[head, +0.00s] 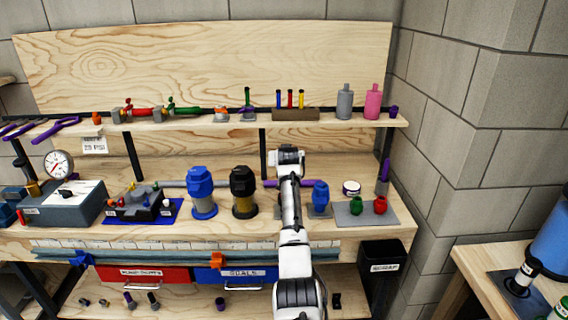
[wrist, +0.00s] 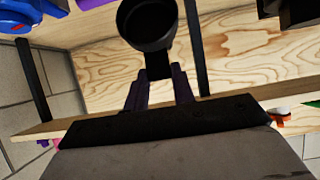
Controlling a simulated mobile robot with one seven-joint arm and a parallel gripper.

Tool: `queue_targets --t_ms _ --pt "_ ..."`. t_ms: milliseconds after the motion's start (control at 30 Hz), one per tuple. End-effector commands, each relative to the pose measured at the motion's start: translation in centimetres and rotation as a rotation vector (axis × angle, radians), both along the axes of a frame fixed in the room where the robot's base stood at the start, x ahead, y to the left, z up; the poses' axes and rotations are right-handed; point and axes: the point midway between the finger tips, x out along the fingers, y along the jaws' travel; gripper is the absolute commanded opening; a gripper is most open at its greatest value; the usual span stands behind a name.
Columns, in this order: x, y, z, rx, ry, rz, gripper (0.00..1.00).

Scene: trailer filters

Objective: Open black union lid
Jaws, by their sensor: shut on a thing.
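My gripper (wrist: 160,85) is raised in front of the back panel, above the bench top. In the wrist view its two dark fingers are shut on the stem of a round, hollow black part (wrist: 148,25). I cannot tell whether this part is the union lid or whether it is joined to anything. In the head view my gripper (head: 288,153) hides it. A black-topped filter housing (head: 243,187) stands upright on the bench to the left of my arm. A blue-topped filter housing (head: 201,190) stands left of that.
A shelf (head: 335,122) holding bottles (head: 345,103) and small tools runs behind my gripper. A small blue part (head: 320,194) and a mat (head: 352,215) with green and red parts lie right of my arm. A black scrap bin (head: 383,270) hangs at front right.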

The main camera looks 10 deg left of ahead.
Motion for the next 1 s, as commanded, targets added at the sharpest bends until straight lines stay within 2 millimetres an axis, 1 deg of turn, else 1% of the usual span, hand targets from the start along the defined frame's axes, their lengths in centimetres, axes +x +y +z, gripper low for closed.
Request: queue_targets --t_ms 33,67,500,1000 --pt "0.4 0.1 0.9 0.0 0.001 0.0 0.0" --pt "0.6 0.1 1.0 -0.002 0.009 0.0 0.0" --pt "2.1 0.4 1.2 -0.03 0.103 0.001 0.0" --pt "2.7 0.5 1.2 -0.043 0.145 0.001 0.0"
